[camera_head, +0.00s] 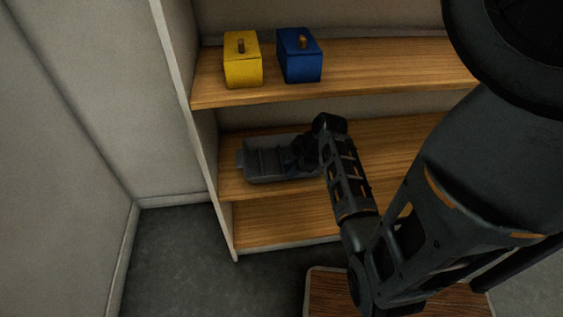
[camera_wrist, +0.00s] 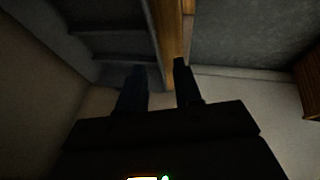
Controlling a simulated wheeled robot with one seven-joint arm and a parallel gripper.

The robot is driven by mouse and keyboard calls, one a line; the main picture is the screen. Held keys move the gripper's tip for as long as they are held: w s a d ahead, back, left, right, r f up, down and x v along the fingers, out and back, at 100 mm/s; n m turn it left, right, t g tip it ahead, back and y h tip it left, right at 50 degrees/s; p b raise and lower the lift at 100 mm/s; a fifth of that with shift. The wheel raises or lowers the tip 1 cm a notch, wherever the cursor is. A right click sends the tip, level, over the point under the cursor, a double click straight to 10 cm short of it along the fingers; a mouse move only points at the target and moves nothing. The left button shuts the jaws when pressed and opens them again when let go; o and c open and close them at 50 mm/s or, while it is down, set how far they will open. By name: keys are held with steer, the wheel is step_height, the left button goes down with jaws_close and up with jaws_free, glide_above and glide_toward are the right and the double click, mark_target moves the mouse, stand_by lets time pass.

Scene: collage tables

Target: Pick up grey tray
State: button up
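The grey tray (camera_head: 262,178) sits on the middle wooden shelf, near the shelf's left end, with ridges across its inside. Its right end is hidden behind my gripper (camera_head: 303,154). In the wrist view, the tray (camera_wrist: 110,42) fills the upper left, and my gripper (camera_wrist: 160,65) has its two dark fingers apart with a gap between them. The left finger overlaps the tray in the picture and the right finger lies near the shelf edge. The view is too dark to tell whether either finger touches the tray.
A yellow box (camera_head: 243,68) and a blue box (camera_head: 300,62) with knobs stand on the upper shelf (camera_head: 375,62). The middle shelf (camera_head: 395,140) is bare to the right. The left side panel (camera_head: 207,140) is close to the tray. A wooden surface (camera_head: 325,291) is below.

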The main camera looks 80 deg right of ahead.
mark_target(283, 175)
steer(key=shift+s+d+b+x, duration=0.15)
steer(key=shift+b+x, duration=0.05)
steer(key=shift+x, duration=1.55)
steer(key=shift+s+d+b+x, duration=0.1)
steer(key=shift+b+x, duration=0.1)
steer(key=shift+x, duration=1.6)
steer(key=shift+f, duration=0.1)
jaws_close()
